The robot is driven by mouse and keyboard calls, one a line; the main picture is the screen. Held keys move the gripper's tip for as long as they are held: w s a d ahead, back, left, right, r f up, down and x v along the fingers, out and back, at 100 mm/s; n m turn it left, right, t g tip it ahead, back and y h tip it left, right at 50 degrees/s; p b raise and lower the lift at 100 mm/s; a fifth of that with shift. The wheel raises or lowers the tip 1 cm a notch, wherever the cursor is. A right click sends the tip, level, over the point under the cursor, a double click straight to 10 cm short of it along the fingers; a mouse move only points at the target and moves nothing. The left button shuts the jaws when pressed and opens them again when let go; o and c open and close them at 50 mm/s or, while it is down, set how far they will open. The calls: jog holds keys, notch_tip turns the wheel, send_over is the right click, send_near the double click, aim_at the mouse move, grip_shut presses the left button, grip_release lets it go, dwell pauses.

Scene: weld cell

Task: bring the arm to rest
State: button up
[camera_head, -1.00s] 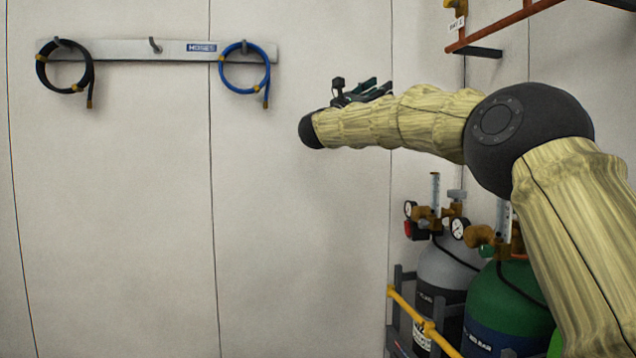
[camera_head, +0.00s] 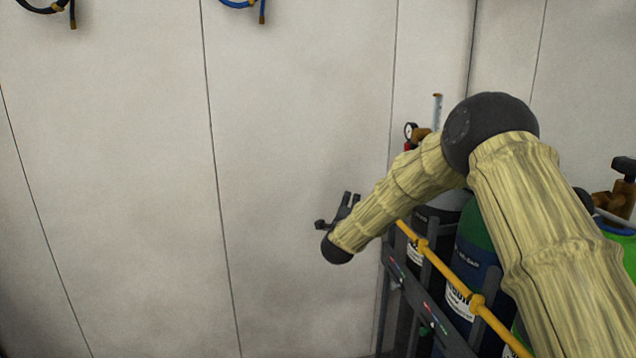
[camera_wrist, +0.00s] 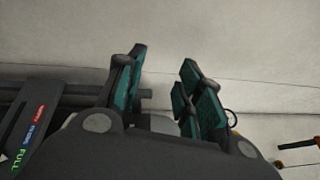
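My gripper (camera_head: 351,198) is at the end of my arm, which bends down and to the left in front of the pale wall. In the wrist view, the two teal-padded fingers of my gripper (camera_wrist: 163,85) stand apart with nothing between them but the wall behind. The gripper is small in the head view, beside the yellow rail and apart from the hoses. My forearm hides part of the cylinders behind it.
A rack with a yellow rail (camera_head: 447,270) holds gas cylinders, one of them green and blue (camera_head: 474,240), at the right. A brown valve (camera_head: 612,203) shows at the right edge. A black hose (camera_head: 50,8) and a blue hose (camera_head: 262,8) hang at the top left. The wall below them is clear.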

jog(key=s+d+f+n+g+y+p, duration=0.15)
jog(key=s+f+n, duration=0.25)
jog(key=s+f, duration=0.5)
jog(key=s+d+f+n+g+y, duration=0.1)
jog(key=s+f+n+g, duration=0.3)
jog(key=f, duration=0.8)
jog(key=s+d+f+n+g+y, duration=0.1)
jog(key=s+f+n, duration=0.2)
jog(key=s+f, duration=0.7)
jog(key=s+d+f+n+g+p, duration=0.1)
jog(key=s+d+f+n+g, duration=0.3)
jog(key=s, duration=0.6)
jog(key=s+f+n+g, duration=0.1)
jog(key=s+f, duration=0.5)
jog(key=s, duration=0.3)
jog(key=s+d+f+n+g+p, duration=0.1)
jog(key=s+d+f+n+g, duration=0.2)
jog(key=s, duration=0.7)
jog(key=s+d+n+g, duration=0.2)
jog(key=s+n+g, duration=0.1)
jog(key=s, duration=1.7)
jog(key=shift+s+f+g+y, duration=0.25)
jog(key=shift+f+g+y, duration=0.05)
jog(key=shift+g+y, duration=0.15)
jog(key=shift+d, duration=0.1)
